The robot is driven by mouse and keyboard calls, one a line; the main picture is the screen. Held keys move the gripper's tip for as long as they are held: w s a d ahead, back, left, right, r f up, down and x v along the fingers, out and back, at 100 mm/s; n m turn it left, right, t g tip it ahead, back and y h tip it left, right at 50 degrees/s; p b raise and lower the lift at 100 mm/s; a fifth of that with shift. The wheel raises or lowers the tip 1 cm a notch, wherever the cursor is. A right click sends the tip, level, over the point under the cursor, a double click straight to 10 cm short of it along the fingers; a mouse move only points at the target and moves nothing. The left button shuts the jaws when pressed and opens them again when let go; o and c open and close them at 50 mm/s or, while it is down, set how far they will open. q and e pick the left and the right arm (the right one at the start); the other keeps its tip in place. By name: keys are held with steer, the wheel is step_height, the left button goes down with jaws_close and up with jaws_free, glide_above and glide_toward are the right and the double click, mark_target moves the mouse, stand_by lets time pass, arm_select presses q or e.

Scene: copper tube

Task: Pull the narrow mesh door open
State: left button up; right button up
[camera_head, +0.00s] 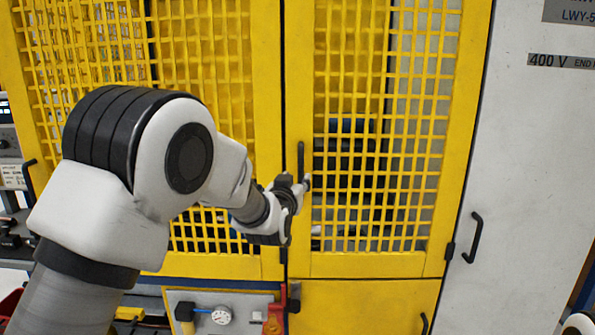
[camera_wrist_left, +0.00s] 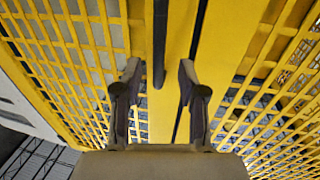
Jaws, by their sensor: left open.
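The narrow mesh door (camera_head: 456,120) is yellow with a square grid and looks closed, beside a thin dark gap on its left. Its black vertical handle (camera_head: 301,158) is on the door's left edge. My left gripper (camera_head: 304,183) is at the lower part of the handle and partly hides it. In the left wrist view, my left gripper (camera_wrist_left: 160,72) is open, and the handle (camera_wrist_left: 159,45) shows between its two fingers with room on both sides. Whether a finger touches the handle, I cannot tell.
A wider yellow mesh door (camera_head: 265,70) stands left of the gap, behind my left arm. A grey cabinet panel (camera_head: 520,170) with a black handle (camera_head: 473,238) is at the right. Below is a panel with a gauge (camera_head: 221,315) and a red part (camera_head: 273,320).

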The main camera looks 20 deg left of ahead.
mark_target(300, 174)
arm_select(q)
steer(key=w, duration=0.1)
steer(key=w+p, duration=0.1)
steer(key=w, duration=0.1)
steer(key=w+p, duration=0.1)
steer(key=w, duration=0.1)
steer(key=shift+a+r, duration=0.15)
steer(key=shift+r, duration=0.15)
steer(key=shift+w, duration=0.2)
steer(key=shift+w+a+f, duration=0.1)
steer(key=shift+w+f, duration=0.2)
steer(key=shift+w, duration=0.05)
steer(key=c, duration=0.4)
steer(key=shift+r, duration=0.1)
jaws_close()
